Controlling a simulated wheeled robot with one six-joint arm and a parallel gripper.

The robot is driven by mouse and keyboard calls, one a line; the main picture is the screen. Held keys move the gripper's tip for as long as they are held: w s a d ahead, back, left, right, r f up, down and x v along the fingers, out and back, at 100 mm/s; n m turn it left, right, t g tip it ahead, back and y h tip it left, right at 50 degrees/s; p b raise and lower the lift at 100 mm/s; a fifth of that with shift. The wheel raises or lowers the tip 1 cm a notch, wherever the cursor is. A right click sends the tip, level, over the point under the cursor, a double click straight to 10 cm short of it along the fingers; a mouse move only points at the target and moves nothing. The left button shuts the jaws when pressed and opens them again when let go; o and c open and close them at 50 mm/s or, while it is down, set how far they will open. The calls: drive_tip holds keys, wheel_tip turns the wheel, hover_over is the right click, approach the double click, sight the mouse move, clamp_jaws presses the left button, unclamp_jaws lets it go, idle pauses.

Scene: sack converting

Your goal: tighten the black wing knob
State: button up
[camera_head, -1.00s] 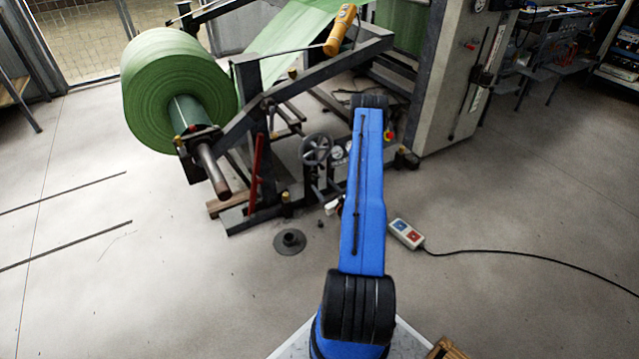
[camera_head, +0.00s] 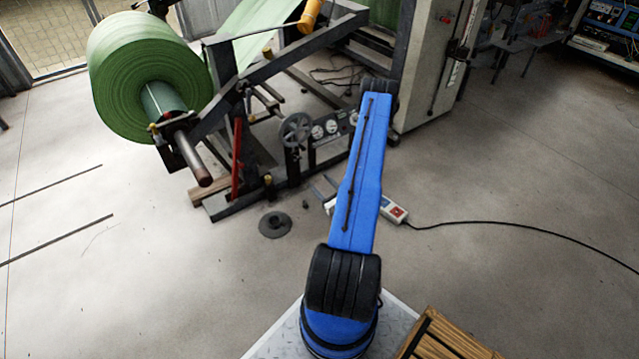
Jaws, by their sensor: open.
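I cannot make out the black wing knob for certain at this size. A small dark knob-like part (camera_head: 244,88) shows on the sloping arm of the unwind stand, right of the green roll (camera_head: 135,85). My blue arm reaches away from me toward the stand and hides part of it.
A grey handwheel (camera_head: 296,131) and a gauge panel (camera_head: 330,128) are on the stand. A black flanged disc (camera_head: 275,224) lies on the floor. A pendant (camera_head: 393,210) with a trailing cable lies right of my arm. A wooden crate (camera_head: 440,338) is at lower right. The left floor is mostly clear.

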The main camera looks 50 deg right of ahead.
drive_tip(key=m, duration=3.6)
approach(299, 160)
drive_tip(key=x, duration=0.9)
drive_tip(key=shift+w+f, duration=0.15)
drive_tip(key=shift+a, duration=0.1)
